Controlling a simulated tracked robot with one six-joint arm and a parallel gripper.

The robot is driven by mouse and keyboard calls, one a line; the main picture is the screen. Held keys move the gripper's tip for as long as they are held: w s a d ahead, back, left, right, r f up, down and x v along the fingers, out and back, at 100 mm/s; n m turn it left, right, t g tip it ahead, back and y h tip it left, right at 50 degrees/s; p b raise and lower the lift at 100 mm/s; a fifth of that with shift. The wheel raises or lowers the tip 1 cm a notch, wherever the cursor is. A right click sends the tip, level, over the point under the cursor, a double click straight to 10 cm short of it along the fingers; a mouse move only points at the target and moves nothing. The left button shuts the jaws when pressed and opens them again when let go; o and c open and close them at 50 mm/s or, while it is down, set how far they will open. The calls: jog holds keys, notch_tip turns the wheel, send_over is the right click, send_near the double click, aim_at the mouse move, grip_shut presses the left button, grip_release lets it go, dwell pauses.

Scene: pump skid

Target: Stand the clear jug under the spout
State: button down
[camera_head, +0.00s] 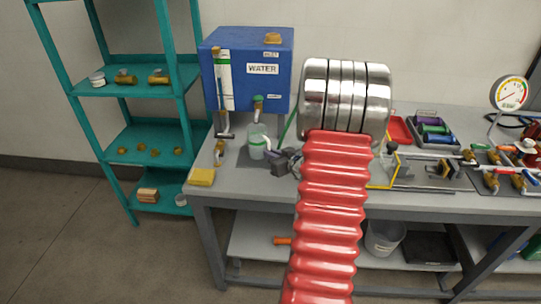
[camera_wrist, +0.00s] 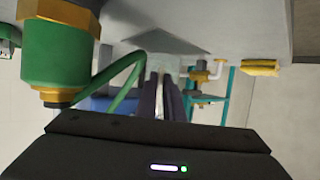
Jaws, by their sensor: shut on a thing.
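The clear jug (camera_head: 257,143) has a green band and is upright on or just above a dark mat (camera_head: 250,163) on the bench. The green-topped spout (camera_head: 258,101) on the blue water tank (camera_head: 280,58) is directly above the jug in the head view. My gripper (camera_head: 272,153) is at the jug's right side, low down, and shut on it. In the wrist view my two dark fingers (camera_wrist: 163,97) point at a pale clear shape, probably the jug (camera_wrist: 164,63); the exact grip is hidden.
A yellow sponge (camera_head: 202,177) lies at the bench's front left corner. Brass valves and a pipe (camera_head: 219,133) stand left of the jug. A green hose (camera_wrist: 120,75) and green fitting (camera_wrist: 55,55) are close in the wrist view. A teal shelf (camera_head: 150,136) stands at left.

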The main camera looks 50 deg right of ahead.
jog(key=shift+f, duration=0.55)
jog(key=c, duration=1.9)
grip_release()
jog(key=shift+s+r, duration=0.15)
jog(key=shift+r, duration=0.55)
jog(key=v, duration=1.1)
jog(key=shift+s, duration=0.3)
jog(key=shift+w+a+r, duration=0.1)
jog(key=shift+r, duration=0.1)
